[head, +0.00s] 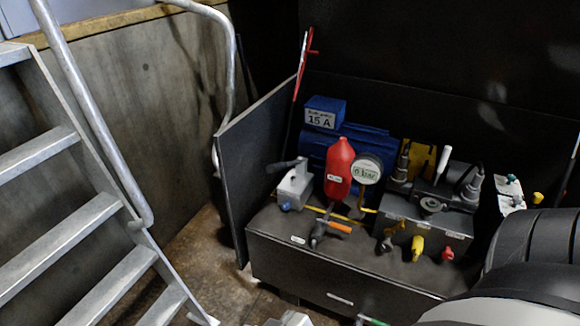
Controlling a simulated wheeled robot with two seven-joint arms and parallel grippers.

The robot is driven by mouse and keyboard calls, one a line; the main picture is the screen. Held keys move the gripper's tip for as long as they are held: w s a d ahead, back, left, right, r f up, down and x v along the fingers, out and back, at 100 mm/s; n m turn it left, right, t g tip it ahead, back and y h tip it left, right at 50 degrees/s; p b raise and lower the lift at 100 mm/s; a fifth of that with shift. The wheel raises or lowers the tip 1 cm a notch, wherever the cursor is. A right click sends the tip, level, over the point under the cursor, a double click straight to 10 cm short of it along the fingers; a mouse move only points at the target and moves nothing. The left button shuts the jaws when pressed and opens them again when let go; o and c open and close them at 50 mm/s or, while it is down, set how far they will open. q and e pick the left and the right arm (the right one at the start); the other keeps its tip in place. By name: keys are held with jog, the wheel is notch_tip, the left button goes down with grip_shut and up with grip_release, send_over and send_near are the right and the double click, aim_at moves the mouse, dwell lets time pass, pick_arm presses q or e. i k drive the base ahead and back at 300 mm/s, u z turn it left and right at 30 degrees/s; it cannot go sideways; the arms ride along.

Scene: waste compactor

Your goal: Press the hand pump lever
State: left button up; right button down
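The hydraulic unit stands on a dark cabinet (330,262) in the head view. At its left end is a small light-grey block (295,188) with a dark lever (286,165) pointing left. A white upright handle (443,160) stands on the grey valve block (425,222) further right. I cannot tell for certain from their looks which of these is the hand pump lever. Nothing of mine touches either one. A large black and white link of my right arm fills the lower right corner. Neither gripper can be made out.
A red accumulator (339,168), a pressure gauge (367,170) and a blue motor (372,145) stand close to the grey block. An orange-handled valve (340,227) is in front. A dark side panel (240,185) and metal stairs (75,225) bound the left.

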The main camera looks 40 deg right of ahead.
aim_at(271, 169)
jog(key=z, duration=0.5)
jog(key=i, duration=1)
